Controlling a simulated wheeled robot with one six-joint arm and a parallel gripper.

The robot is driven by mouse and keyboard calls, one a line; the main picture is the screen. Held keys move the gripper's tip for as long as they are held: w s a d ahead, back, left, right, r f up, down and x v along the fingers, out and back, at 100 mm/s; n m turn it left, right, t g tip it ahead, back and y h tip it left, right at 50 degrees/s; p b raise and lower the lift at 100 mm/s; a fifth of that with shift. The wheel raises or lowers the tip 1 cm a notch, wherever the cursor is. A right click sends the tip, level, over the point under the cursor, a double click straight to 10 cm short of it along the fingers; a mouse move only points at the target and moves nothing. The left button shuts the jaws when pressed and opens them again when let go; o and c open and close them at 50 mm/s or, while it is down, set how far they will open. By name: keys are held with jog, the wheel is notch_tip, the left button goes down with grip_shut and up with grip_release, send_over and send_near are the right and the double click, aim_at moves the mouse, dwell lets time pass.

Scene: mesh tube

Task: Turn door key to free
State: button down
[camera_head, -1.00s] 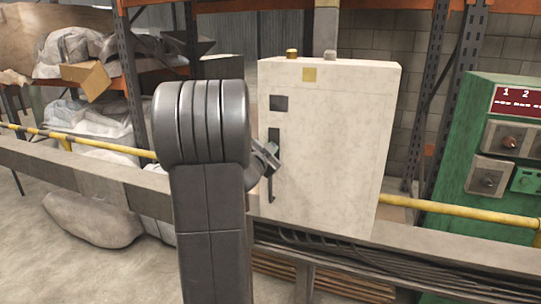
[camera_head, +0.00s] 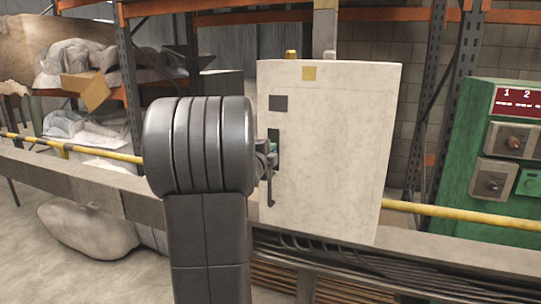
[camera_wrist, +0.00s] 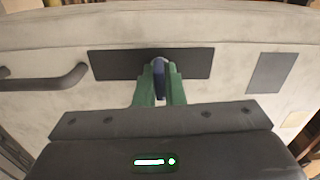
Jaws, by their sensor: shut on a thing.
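The door key (camera_wrist: 159,80) shows in the wrist view as a dark blue grip at a round metal lock on a black plate (camera_wrist: 112,65). My gripper (camera_wrist: 159,92) has its green fingers on either side of the key and is shut on it. The cabinet door (camera_head: 335,150) is pale and looks closed in the head view. Its dark handle (camera_wrist: 45,82) is at the left in the wrist view. In the head view my arm hides most of my gripper, and the key cannot be made out there.
A grey beam (camera_head: 420,252) and a yellow rail (camera_head: 470,213) run beside the cabinet. A green control panel (camera_head: 505,170) stands at the right. Shelves with wrapped bundles (camera_head: 85,60) are at the back left. A dark square label (camera_wrist: 271,73) is on the door.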

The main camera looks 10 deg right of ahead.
jog(key=shift+m, duration=0.5)
jog(key=c, duration=1.5)
grip_release()
jog(key=v, duration=1.3)
jog(key=shift+s+a, duration=0.25)
jog(key=shift+s, duration=0.1)
jog(key=x, duration=1.4)
